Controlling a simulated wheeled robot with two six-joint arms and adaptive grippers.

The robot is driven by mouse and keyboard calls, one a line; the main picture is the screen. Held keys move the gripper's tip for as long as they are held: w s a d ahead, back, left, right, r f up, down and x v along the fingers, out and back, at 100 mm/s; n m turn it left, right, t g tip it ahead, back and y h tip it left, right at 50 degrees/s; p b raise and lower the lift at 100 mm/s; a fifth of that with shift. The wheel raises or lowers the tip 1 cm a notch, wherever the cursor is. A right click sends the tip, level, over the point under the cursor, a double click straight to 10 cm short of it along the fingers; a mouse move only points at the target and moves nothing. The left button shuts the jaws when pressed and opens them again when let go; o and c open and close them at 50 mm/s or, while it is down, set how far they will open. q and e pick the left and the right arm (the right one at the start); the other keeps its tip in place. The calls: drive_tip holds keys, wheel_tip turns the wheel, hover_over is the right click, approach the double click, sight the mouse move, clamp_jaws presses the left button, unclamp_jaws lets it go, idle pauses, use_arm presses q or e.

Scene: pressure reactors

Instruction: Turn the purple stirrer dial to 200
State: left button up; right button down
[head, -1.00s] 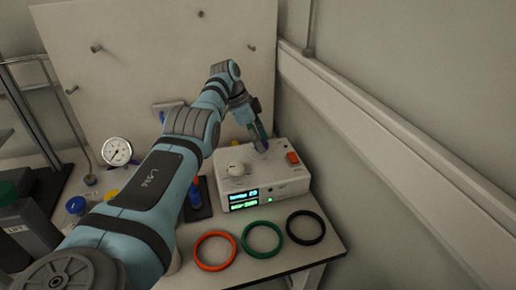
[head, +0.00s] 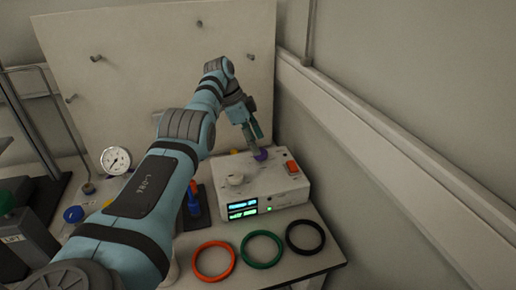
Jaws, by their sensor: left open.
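The purple stirrer dial (head: 261,155) sits on top of a white control box (head: 277,181), toward its back edge. My left gripper (head: 256,149) points down at the dial from above, its fingertips very close to it. The gripper is open; whether a finger touches the dial cannot be told. A white knob (head: 235,179) is on the same box to the left, and an orange-red switch (head: 292,167) is to the right. The box's front displays (head: 242,209) are lit, but their digits are too small to read. My right gripper is not in view.
Orange (head: 213,261), green (head: 262,249) and black (head: 305,237) rings lie in front of the box. A pressure gauge (head: 115,160) stands left of my arm. A blue-orange item (head: 194,197) stands left of the box. A wall rail (head: 390,140) runs along the right.

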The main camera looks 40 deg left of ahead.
use_arm(q)
drive_tip(key=s+a, duration=0.2)
drive_tip(key=a, duration=0.1)
drive_tip(key=s+a+r, duration=0.1)
drive_tip(key=s+a, duration=0.5)
drive_tip(key=shift+s+a+r, duration=0.1)
drive_tip(key=shift+a+r, duration=0.15)
